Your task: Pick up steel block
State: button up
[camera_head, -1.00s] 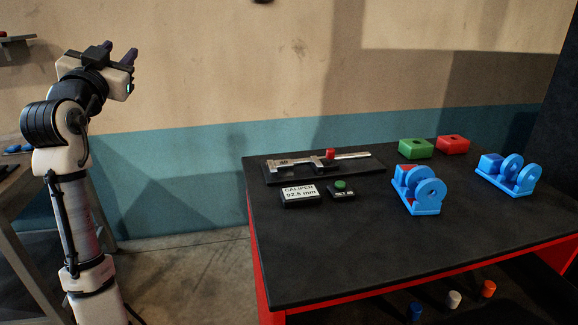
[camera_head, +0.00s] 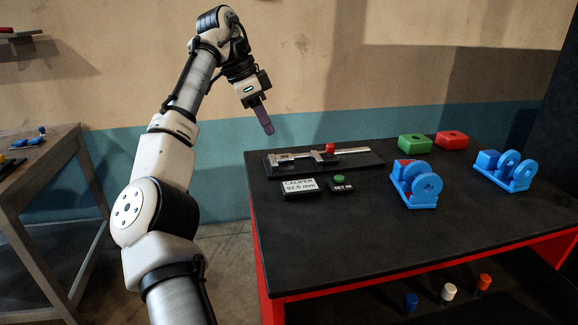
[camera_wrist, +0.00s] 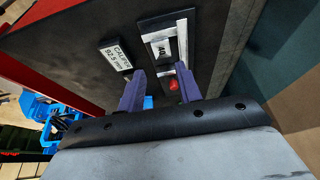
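I cannot make out a separate steel block in either view. A steel-coloured caliper (camera_head: 350,151) with a red knob lies on a black board on the table; it also shows in the wrist view (camera_wrist: 182,38). My gripper (camera_head: 267,128) points down in the air beside the caliper's left end in the head view. In the wrist view my gripper (camera_wrist: 160,72) has its two purple fingers apart, with nothing held between them. The caliper shows beyond the fingertips, and the right finger hides part of it.
The black table (camera_head: 350,240) also holds a caliper display (camera_head: 300,188), a green-button box (camera_head: 341,184), blue fixtures (camera_head: 416,185) (camera_head: 505,170), a green block (camera_head: 415,143) and a red block (camera_head: 451,140). Coloured cylinders sit below. Another table (camera_head: 45,165) stands left. The black table's front is clear.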

aim_at(284, 157)
jog(key=p+x, duration=0.1)
jog(key=x, duration=0.9)
jog(key=shift+w+d, duration=0.1)
jog(key=shift+w, duration=0.05)
jog(key=c, duration=0.6)
grip_shut()
jog(key=shift+r, duration=0.1)
